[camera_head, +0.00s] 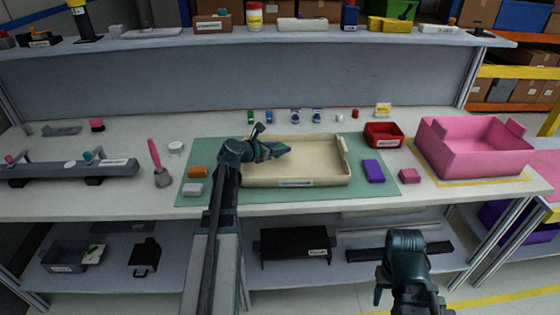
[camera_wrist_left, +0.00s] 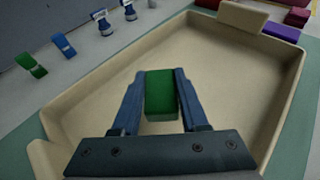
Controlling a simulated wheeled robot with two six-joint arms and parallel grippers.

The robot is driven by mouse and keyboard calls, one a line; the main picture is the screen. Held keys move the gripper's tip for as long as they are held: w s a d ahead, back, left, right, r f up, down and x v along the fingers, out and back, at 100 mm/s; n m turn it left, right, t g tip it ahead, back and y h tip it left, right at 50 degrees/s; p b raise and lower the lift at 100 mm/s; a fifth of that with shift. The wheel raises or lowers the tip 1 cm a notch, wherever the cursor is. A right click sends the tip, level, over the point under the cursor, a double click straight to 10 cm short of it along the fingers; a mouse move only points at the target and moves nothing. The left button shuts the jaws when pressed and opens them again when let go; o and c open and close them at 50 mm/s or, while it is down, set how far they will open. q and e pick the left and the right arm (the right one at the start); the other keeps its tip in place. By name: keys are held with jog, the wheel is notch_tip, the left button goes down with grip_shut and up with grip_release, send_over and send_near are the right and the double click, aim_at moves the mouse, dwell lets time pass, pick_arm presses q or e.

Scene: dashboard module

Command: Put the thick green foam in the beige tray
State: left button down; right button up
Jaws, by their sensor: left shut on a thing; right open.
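The beige tray (camera_head: 330,172) lies on the green mat, its inside empty apart from my gripper reaching over it. My left gripper (camera_head: 277,151) is over the left half of the tray. In the left wrist view my left gripper (camera_wrist_left: 160,85) is shut on a thick green foam block (camera_wrist_left: 160,96), held between both fingers above the tray floor (camera_wrist_left: 225,65). Its exact height over the floor is hard to tell. In the head view the block is hidden by the gripper. My right gripper (camera_head: 405,262) is open, low in front of the table, away from the tray.
A red bin (camera_head: 383,141), a purple block (camera_head: 373,171) and a large pink bin (camera_head: 470,160) stand right of the tray. Orange (camera_head: 197,172) and white (camera_head: 193,189) blocks lie left. Small green (camera_head: 250,117) and blue items line the back.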

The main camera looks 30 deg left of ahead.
aim_at(280, 162)
pick_arm(q)
jog(key=shift+f+b, duration=1.8)
jog(key=shift+b, duration=0.05)
jog(key=shift+f, duration=0.1)
jog(key=shift+f, duration=0.15)
jog(key=shift+c, duration=2.2)
grip_release()
